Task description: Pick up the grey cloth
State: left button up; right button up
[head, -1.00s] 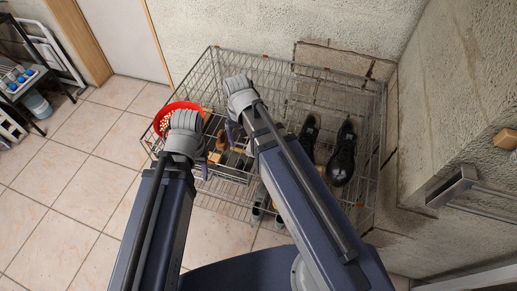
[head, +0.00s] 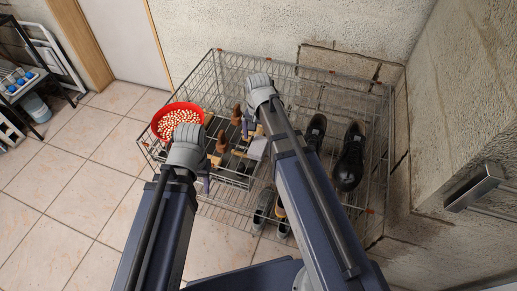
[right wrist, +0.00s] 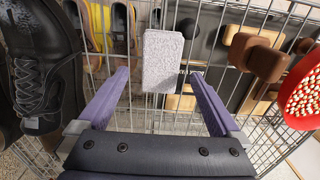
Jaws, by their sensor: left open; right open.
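The grey cloth (right wrist: 163,62) shows in the right wrist view as a light grey, speckled, folded rectangle on the wire rack. In the head view the cloth (head: 258,148) is partly hidden beside my right arm. My right gripper (right wrist: 160,80) is open, with its purple fingers on either side of the cloth's near end. Whether they touch it or are still above it, I cannot tell. My left gripper (head: 206,183) is over the rack's left front, mostly hidden by its own wrist; a purple finger shows.
A red bowl (head: 165,126) of red and white pieces stands left on the wire rack (head: 220,60). Wooden-handled brushes (right wrist: 262,58) lie right of the cloth in the wrist view. Black shoes (head: 349,165) stand at the right. Grey shoes (head: 264,205) are lower in front. A wall closes the right side.

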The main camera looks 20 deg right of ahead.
aim_at(258, 144)
notch_tip(258, 144, down, 5)
jog(key=b, duration=0.5)
jog(key=shift+w+f, duration=0.1)
jog(key=shift+f, duration=0.05)
jog(key=c, duration=1.4)
jog(key=shift+r, duration=0.2)
notch_tip(258, 144, up, 10)
jog(key=p, duration=1)
jog(key=shift+f, duration=0.1)
